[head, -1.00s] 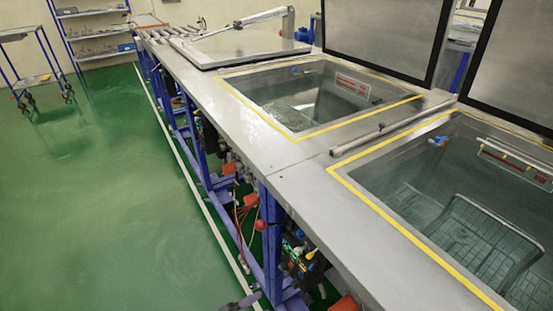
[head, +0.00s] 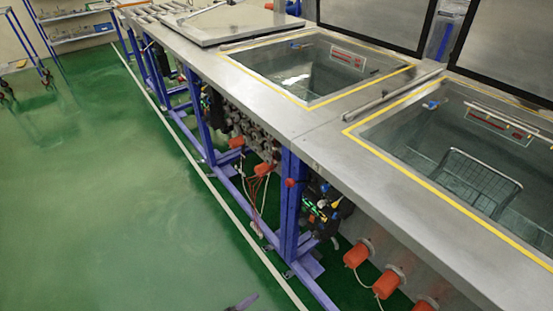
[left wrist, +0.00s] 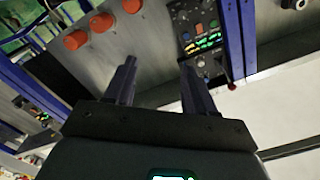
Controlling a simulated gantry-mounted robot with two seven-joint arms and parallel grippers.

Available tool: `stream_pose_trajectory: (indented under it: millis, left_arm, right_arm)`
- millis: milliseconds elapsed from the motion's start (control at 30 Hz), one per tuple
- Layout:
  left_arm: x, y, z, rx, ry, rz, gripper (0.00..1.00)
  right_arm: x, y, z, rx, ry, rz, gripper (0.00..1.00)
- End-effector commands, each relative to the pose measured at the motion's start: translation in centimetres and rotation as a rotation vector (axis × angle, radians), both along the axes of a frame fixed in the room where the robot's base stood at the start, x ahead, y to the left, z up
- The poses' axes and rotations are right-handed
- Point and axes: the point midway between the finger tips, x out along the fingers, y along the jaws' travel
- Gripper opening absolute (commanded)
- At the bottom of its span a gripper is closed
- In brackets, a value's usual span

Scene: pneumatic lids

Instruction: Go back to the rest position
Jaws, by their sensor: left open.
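My left gripper (left wrist: 160,85) shows in the left wrist view with its two dark fingers apart and nothing between them. Beyond the fingers are the bench's side panel and a control box with coloured buttons (left wrist: 200,38). A small dark tip shows at the bottom edge of the head view (head: 243,302); I cannot tell which part of me it is. My right gripper is in neither view. Two lids (head: 377,20) stand raised behind the open tanks. A flat lid (head: 230,28) lies down at the bench's far end.
The steel bench (head: 300,125) runs diagonally on blue legs. The near tank holds a wire basket (head: 475,180). Orange plugs (head: 355,256) and cables sit under the bench edge. The green floor (head: 110,210) to the left is clear. A shelf rack (head: 80,22) stands far back.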

Motion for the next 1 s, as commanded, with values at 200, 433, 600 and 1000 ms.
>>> stream_pose_trajectory:
  millis: [200,433,600,1000]
  left_arm:
    - [-3.2,-2.3,5.9,-0.099,0.054,0.08,0.55]
    - [-4.1,-1.3,12.9,-0.096,0.26,0.299,0.55]
    - [-4.7,3.2,17.0,-0.045,0.494,0.509,0.55]
    - [-10.9,13.9,22.9,0.072,1.039,0.918,0.55]
  right_arm:
    - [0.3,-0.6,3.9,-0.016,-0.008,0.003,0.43]
    - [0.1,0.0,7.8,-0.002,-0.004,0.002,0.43]
    - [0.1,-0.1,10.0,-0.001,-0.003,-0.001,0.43]
    - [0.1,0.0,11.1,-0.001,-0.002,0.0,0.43]
